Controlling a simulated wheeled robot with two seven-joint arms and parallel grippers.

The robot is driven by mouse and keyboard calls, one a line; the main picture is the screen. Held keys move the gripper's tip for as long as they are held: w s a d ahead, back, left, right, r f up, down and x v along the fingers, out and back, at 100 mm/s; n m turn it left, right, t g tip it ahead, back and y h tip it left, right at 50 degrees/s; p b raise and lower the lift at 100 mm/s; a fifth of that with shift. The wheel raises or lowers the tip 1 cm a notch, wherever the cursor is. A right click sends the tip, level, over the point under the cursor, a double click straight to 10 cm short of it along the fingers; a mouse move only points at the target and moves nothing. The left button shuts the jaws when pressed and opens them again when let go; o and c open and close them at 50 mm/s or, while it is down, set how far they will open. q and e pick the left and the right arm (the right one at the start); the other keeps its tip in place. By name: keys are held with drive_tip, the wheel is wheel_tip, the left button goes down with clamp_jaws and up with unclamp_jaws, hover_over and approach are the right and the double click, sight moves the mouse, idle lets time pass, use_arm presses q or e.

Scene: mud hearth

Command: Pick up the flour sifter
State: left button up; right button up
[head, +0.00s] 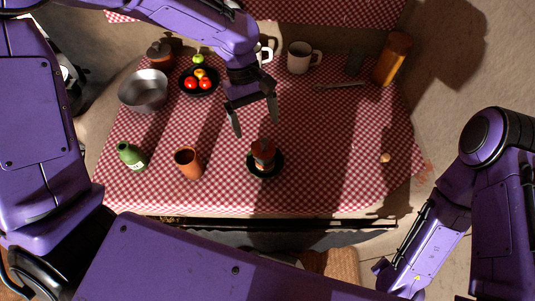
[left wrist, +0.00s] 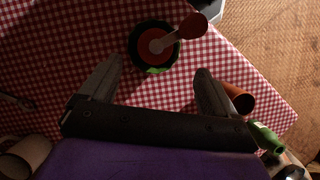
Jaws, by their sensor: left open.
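A small reddish-brown upright thing (head: 263,152), which looks like the flour sifter, stands on a dark round plate (head: 279,166) near the front middle of the table. In the left wrist view it shows from above as round (left wrist: 155,46), with an arm ending in a red knob (left wrist: 193,26) towards the upper right. My left gripper (head: 256,127) is open and empty, pointing down above the table just behind the sifter in the head view. In the wrist view the sifter lies beyond the gap between the fingertips (left wrist: 160,67). My right gripper does not show.
A metal bowl (head: 143,91), a dark plate of fruit (head: 199,93) and a white mug (head: 300,58) are farther back. The checked cloth right of the sifter is mostly clear.

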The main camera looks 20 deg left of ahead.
sight(265, 149)
use_arm(q)
drive_tip(key=x, duration=0.3)
drive_tip(key=p+x, duration=0.1)
drive_tip(key=x, duration=0.6)
drive_tip(key=shift+w+d+f, duration=0.15)
drive_tip(key=shift+w+f, duration=0.2)
drive_tip(key=shift+f, duration=0.1)
drive_tip(key=c, duration=1.2)
drive_tip(key=shift+r, duration=0.15)
